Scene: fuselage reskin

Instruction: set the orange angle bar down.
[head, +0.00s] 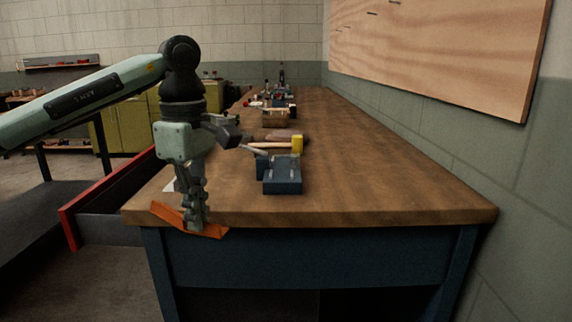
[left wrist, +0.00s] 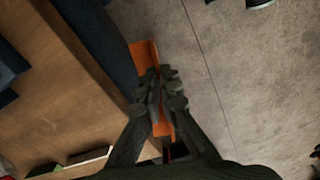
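The orange angle bar (head: 213,232) is at the front left corner of the wooden workbench in the head view, slightly tilted and partly past the front edge. My left gripper (head: 194,218) points down and is shut on the bar near its middle. In the left wrist view, the bar (left wrist: 144,53) runs between the fingers of my left gripper (left wrist: 161,90), with the bench edge to its left and bare floor to its right. Whether the bar touches the bench is hard to tell. My right gripper is not in view.
The workbench top (head: 370,185) is clear at the front right. A blue metal block (head: 282,180) and a yellow-headed hammer (head: 297,144) lie behind the gripper. A red-edged dark drawer or tray (head: 70,228) stands left of the bench. A wooden board (head: 440,50) hangs on the wall.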

